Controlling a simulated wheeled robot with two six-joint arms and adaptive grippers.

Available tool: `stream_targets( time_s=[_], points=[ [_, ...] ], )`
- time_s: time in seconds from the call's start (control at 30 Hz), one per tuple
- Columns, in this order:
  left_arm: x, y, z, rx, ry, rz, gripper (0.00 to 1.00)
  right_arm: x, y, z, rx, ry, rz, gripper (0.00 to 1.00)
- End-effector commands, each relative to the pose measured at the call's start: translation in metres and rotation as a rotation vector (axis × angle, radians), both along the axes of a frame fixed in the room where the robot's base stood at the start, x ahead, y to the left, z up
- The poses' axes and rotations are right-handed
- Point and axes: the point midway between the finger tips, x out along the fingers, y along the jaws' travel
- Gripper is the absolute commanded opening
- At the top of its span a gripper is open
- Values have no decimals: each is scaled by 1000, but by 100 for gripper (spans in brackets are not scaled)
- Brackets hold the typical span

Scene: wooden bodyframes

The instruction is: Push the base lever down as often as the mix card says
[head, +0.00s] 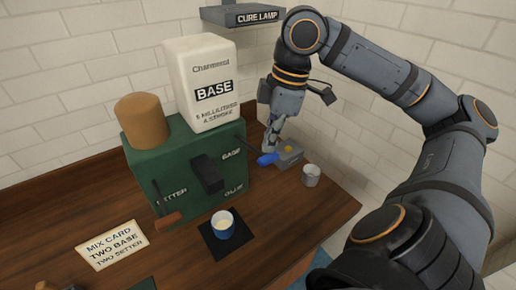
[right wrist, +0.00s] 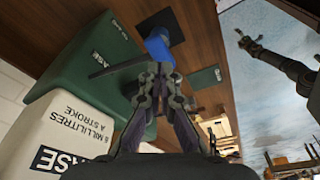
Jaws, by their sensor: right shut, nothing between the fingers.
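The green dispenser (head: 165,160) carries a white BASE container (head: 200,85) and a brown cylinder (head: 143,120). The base lever has a dark rod and a blue handle (head: 267,159); it also shows in the right wrist view (right wrist: 158,48). My right gripper (head: 268,146) is shut and empty, pointing down right at the blue handle; I cannot tell whether they touch. The setter lever (head: 168,219) has a brown handle. The mix card (head: 110,245) reads two base, two setter. A blue cup (head: 222,224) with pale contents stands below the spout (head: 207,174). My left gripper (right wrist: 243,38) is small and unclear.
The cup stands on a black mat (head: 212,245). A grey box (head: 290,154) and a small metal cup (head: 311,175) are to the right of the blue handle. The cure lamp (head: 242,17) hangs above on the tiled wall. The wooden counter is clear between card and cup.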

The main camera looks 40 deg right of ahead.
Motion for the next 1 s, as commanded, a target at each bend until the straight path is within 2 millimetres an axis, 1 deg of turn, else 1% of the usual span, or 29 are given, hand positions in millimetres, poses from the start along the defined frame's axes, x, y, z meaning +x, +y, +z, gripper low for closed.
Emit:
stream_targets(
  time_s=[0.57,0.67,1.0],
  points=[
    [0,0,1,0,0,0,88,0,0,1,0,0,0,0],
    [0,0,7,0,0,0,88,0,0,7,0,0,0,0],
    [0,0,48,0,0,0,88,0,0,48,0,0,0,0]
  ],
)
